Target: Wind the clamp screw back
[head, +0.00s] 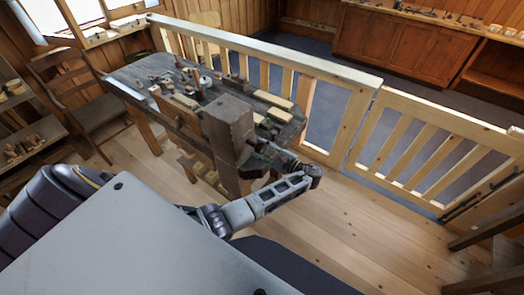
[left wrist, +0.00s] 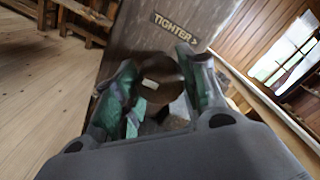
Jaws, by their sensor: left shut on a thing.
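A tall dark wooden block (head: 229,122) stands at the front of the workbench. In the left wrist view, the block (left wrist: 137,45) carries a plate reading "TIGHTER" with an arrow. A round brown knob, seemingly the clamp screw (left wrist: 150,72), sits in front of it between my green-padded fingers. My left gripper (head: 268,150) is at the right side of the block, shut on this knob; it also shows in the left wrist view (left wrist: 158,88). The screw's shaft is hidden. My right gripper is not in view.
The workbench (head: 135,74) holds several small wooden pieces and tools. A pale wooden railing (head: 275,62) runs behind it, with a gate (head: 425,140) to the right. A chair (head: 80,95) stands left of the bench.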

